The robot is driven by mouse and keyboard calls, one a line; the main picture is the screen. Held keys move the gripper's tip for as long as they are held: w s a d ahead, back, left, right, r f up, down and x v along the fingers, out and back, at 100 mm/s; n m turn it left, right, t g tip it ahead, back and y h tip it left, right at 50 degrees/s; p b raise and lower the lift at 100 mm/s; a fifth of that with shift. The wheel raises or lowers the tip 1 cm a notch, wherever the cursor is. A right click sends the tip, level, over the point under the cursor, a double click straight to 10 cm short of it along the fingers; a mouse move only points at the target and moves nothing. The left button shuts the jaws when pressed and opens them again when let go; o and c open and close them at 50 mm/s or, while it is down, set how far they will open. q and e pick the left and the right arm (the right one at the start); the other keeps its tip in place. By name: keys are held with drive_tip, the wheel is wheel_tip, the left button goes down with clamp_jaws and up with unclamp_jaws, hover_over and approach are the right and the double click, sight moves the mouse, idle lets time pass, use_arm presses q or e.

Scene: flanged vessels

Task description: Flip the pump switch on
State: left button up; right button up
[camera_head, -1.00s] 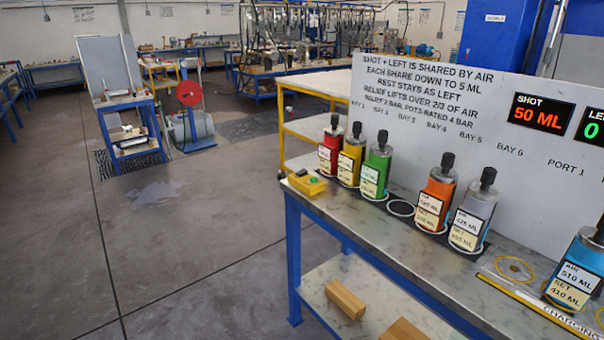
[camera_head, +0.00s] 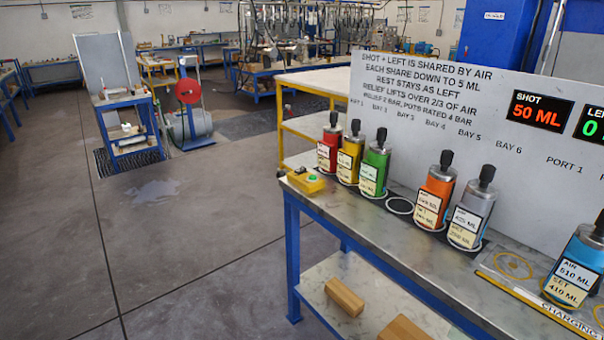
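A small yellow box (camera_head: 306,183) with a green button on top and a dark knob at its left sits on the near left corner of the bench. I cannot tell whether it is the pump switch or which state it is in. Red (camera_head: 328,155), yellow (camera_head: 349,162), green (camera_head: 374,172), orange (camera_head: 434,200) and grey (camera_head: 471,212) vessels with black tops stand in a row along the bench. A blue vessel (camera_head: 577,265) stands at the right edge, partly cut off. Neither of my grippers is in view.
The bench (camera_head: 345,204) has a white sign panel (camera_head: 470,130) behind it, with a display (camera_head: 538,110) reading SHOT 50 ML. An empty ring (camera_head: 399,206) lies between the green and orange vessels. Wooden blocks (camera_head: 345,298) lie on the lower shelf. Floor at left is open.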

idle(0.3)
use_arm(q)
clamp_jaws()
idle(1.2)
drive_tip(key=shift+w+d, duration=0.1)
